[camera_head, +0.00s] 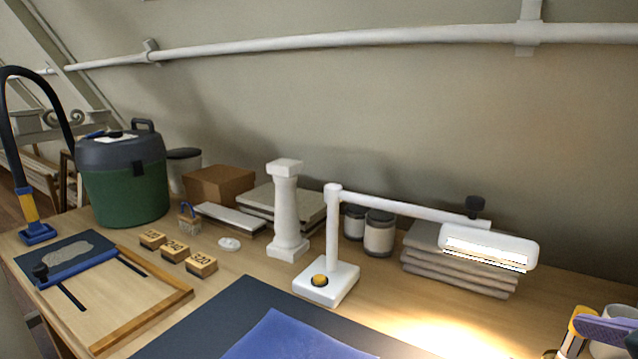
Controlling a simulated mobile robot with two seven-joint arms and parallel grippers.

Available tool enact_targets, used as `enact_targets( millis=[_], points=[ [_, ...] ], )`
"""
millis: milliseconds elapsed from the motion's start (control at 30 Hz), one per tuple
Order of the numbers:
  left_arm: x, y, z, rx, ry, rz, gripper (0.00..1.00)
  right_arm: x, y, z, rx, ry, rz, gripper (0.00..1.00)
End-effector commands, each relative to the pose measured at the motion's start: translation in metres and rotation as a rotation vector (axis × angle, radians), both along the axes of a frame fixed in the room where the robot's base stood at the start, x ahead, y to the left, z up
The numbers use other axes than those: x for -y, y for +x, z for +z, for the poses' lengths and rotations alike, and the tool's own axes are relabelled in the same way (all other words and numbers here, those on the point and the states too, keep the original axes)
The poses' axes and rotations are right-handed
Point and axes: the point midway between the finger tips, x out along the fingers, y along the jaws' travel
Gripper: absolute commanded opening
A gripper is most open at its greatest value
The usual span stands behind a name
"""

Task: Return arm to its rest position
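Neither of my grippers shows in the head view, and no arm of mine can be made out for sure. A white desk lamp (333,235) stands on the table, with its jointed arm (405,206) reaching right from the post. Its lit head (490,248) hangs over a stack of grey slabs and throws bright light on the tabletop. An orange-yellow button (320,280) sits on the lamp's base.
A green bucket vacuum (125,185) and a black hose (8,130) stand left. A wooden frame (140,310), numbered blocks (174,251) and a white column (287,215) crowd the middle. A dark mat (200,325) with blue cloth (290,340) lies in front. Tools (605,328) stand bottom right.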

Motion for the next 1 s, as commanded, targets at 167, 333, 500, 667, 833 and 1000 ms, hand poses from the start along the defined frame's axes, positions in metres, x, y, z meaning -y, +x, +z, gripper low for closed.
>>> enact_targets(
  millis=[167,333,500,667,833,1000],
  points=[
    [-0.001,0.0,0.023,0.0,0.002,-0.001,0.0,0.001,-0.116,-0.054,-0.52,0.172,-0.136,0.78],
    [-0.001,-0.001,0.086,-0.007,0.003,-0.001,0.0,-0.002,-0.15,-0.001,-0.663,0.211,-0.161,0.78],
    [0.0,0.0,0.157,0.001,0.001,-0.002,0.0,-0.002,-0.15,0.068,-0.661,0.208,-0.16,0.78],
    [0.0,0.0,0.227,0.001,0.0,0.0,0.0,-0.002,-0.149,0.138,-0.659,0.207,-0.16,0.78],
    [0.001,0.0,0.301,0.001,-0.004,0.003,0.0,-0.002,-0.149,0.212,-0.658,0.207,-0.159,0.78],
    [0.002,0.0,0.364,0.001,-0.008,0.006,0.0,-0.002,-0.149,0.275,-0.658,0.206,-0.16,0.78]
  ],
)
